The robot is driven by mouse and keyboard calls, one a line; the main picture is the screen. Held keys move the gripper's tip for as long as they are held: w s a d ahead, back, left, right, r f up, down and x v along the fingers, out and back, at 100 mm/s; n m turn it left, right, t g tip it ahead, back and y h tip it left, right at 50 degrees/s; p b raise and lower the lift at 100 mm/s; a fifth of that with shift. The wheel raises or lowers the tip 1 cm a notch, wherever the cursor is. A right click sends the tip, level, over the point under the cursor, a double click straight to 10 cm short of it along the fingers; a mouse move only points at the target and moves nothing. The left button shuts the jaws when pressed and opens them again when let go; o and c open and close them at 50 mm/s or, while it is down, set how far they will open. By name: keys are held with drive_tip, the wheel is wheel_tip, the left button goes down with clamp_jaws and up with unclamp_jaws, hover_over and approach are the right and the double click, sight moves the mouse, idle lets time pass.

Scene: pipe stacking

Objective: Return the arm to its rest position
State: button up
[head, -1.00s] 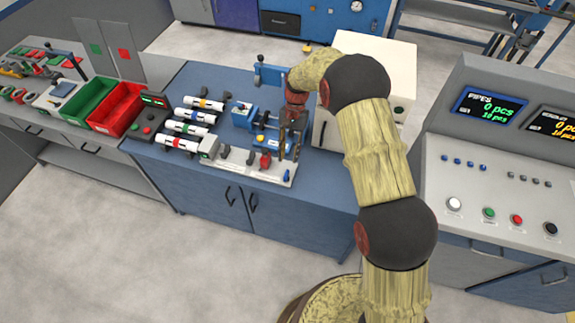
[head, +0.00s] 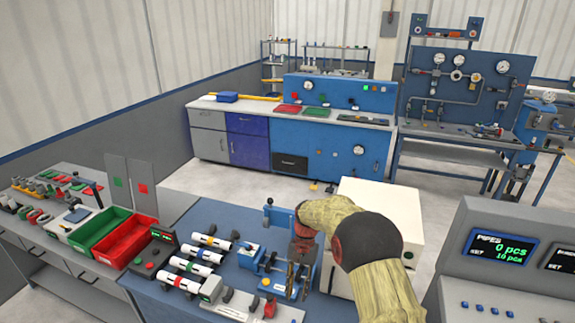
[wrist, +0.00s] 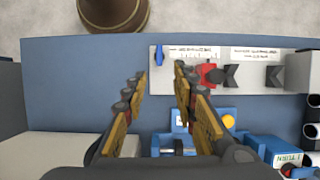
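My arm (head: 377,283) is tan with dark joints and reaches over the blue workbench (head: 185,222). My gripper (head: 292,280) points down over the bench beside the blue vise-like fixture. In the wrist view, my gripper (wrist: 160,77) has two tan and dark fingers that stand apart with nothing between them. Below them lie the bare blue bench top and the edge of a light plate (wrist: 215,53) with dark V-shaped holders and a red part.
White pipes with coloured bands (head: 197,253) lie left of my gripper. A white box (head: 375,200) stands close behind my arm. Green (head: 95,228) and red (head: 125,240) bins stand at left. A control console (head: 500,255) stands at right. Open floor lies behind the bench.

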drive_tip(key=s+d+r+n+t+b, duration=0.1)
drive_tip(key=s+d+r+t, duration=0.2)
drive_tip(key=s+d+r, duration=0.2)
drive_tip(key=s+d+r+n+t+h+b, duration=0.1)
drive_tip(key=s+d+r, duration=0.4)
drive_tip(key=s+r, duration=0.6)
drive_tip(key=s+d+r+n+t+b, duration=0.1)
drive_tip(key=s+d+r+t, duration=0.3)
drive_tip(key=s, duration=1.3)
drive_tip(key=shift+d+r+n+t+b, duration=0.35)
drive_tip(key=shift+r+t+b, duration=0.55)
drive_tip(key=shift+r, duration=1.15)
